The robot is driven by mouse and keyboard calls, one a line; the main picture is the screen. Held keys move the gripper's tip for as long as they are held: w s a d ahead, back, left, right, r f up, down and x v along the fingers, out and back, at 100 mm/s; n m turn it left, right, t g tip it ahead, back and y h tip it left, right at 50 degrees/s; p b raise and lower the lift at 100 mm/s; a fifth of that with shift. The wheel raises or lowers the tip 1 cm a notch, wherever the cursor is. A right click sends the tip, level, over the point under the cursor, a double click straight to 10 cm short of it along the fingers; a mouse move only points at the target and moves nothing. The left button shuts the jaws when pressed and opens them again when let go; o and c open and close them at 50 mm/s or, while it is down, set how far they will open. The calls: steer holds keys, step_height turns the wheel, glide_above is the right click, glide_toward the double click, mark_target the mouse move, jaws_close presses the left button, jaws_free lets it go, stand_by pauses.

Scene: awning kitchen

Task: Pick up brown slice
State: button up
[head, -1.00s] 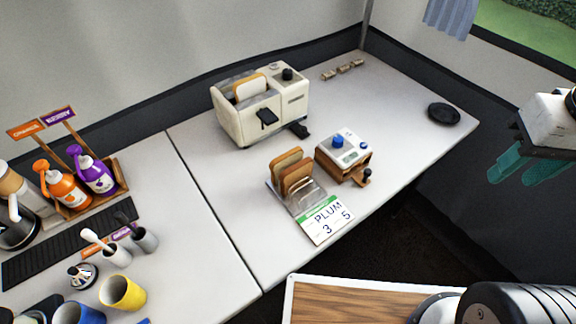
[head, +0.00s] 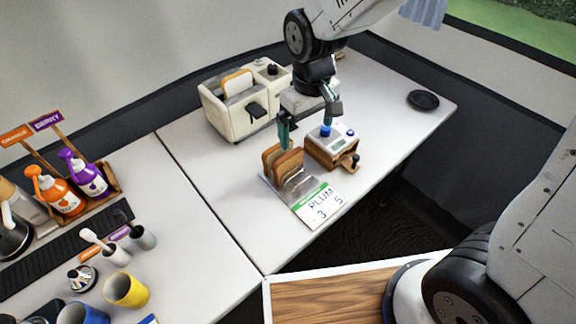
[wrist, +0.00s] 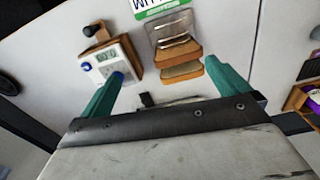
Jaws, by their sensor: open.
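Two brown bread slices (head: 287,164) stand upright side by side in a wire rack (head: 299,184) on the white counter. They also show in the wrist view (wrist: 180,58), with the rack (wrist: 171,31) beyond them. My gripper (head: 305,118) is open and empty above the counter, over the area between the rack and the blue-knobbed device. In the wrist view its two green fingers (wrist: 168,95) are spread wide, with the brown slices lying between and beyond them. A paler slice (head: 237,83) sits in the cream toaster (head: 231,113).
A wooden-based device with a blue knob (head: 331,148) stands close right of the rack. A "PLUM 3 5" card (head: 318,205) lies at the rack's front. A black round plate (head: 423,100) is at the far right. Sauce bottles (head: 88,173) and cups (head: 126,289) fill the left counter.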

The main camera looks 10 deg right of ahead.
steer(key=n, duration=0.1)
glide_above(288, 155)
steer(key=f, duration=0.4)
steer(key=shift+d+f, duration=0.2)
steer(key=shift+d, duration=0.05)
steer(key=f, duration=0.7)
steer(key=shift+a+f, duration=0.2)
steer(key=shift+f, duration=0.15)
steer(key=c, duration=0.6)
